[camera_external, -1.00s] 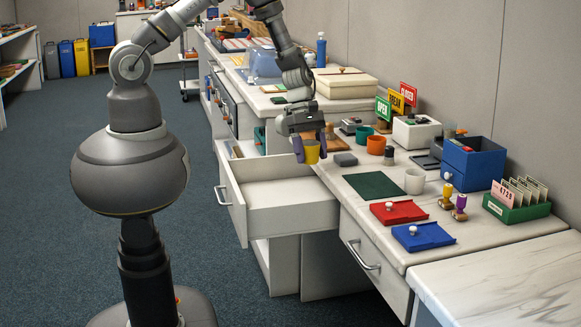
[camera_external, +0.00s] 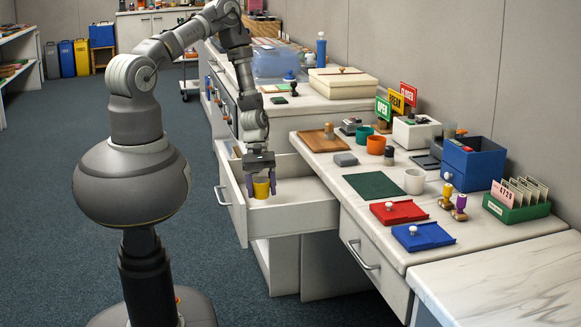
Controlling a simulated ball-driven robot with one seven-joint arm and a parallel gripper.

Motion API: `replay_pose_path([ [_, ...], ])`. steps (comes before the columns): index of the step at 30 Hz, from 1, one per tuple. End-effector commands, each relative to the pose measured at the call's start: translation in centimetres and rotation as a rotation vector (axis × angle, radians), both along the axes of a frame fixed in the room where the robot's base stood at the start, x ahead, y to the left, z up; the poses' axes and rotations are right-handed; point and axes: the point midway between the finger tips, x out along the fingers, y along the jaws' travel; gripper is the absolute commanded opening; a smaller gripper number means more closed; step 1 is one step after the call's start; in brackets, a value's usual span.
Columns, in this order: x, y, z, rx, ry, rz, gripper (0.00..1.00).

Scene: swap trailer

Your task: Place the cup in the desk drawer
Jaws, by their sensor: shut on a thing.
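A yellow cup (camera_external: 261,188) is held upright between the fingers of my gripper (camera_external: 261,184). The gripper points straight down and is shut on the cup. The desk drawer (camera_external: 300,217) is pulled out from the desk. The cup is over the drawer's open inside, near its front end by the handle (camera_external: 222,197). I cannot tell whether the cup's base touches the drawer floor.
A green mat (camera_external: 374,185), a white cup (camera_external: 414,181), an orange cup (camera_external: 376,145) and a teal cup (camera_external: 364,134) are on the desktop right of the drawer. A wooden board (camera_external: 322,142) lies near the desktop edge.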

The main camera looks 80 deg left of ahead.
Motion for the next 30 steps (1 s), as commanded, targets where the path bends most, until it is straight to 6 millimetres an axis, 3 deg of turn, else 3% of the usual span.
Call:
replay_pose_path([
  [1, 0.0, 0.0, -1.3, 0.000, 0.000, 0.001, 0.31],
  [7, 0.0, 0.0, -3.1, 0.001, 0.000, 0.001, 0.31],
  [12, 0.0, 0.0, -5.8, 0.000, 0.001, 0.003, 0.31],
  [23, 0.0, 0.0, -6.1, 0.001, 0.000, 0.002, 0.31],
  [24, 0.0, 0.0, -6.1, 0.001, 0.000, 0.002, 0.69],
  [27, 0.0, 0.0, -6.0, 0.001, -0.001, 0.001, 0.89],
  [30, 0.1, 0.0, -6.0, 0.001, -0.001, 0.001, 0.89],
])
